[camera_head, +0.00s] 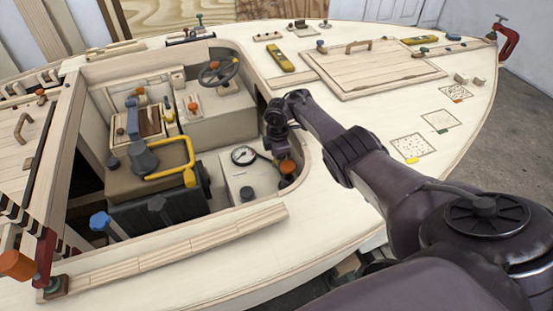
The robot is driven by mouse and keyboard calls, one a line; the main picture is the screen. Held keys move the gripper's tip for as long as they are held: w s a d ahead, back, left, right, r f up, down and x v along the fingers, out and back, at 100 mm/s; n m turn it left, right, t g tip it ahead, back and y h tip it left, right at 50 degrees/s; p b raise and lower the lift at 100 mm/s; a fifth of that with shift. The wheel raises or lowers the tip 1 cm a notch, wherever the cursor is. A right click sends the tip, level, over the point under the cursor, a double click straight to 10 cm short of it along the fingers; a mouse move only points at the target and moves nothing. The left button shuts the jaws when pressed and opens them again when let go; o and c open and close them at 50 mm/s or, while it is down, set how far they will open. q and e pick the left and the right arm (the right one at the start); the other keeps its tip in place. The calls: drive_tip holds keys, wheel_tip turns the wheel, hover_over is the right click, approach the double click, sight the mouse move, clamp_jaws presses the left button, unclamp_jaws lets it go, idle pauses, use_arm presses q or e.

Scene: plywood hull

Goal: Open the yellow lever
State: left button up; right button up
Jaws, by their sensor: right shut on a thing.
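My left gripper is not in view.
A round gauge (243,155) sits on a pale box left of my right gripper. A steering wheel (219,70) is at the cockpit's back. The cockpit rim surrounds the space. A wooden hatch (372,75) and yellow blocks (280,60) lie on the deck.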

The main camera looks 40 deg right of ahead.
drive_tip(key=shift+d+n, duration=0.1)
drive_tip(key=shift+n, duration=0.4)
drive_tip(key=o, duration=1)
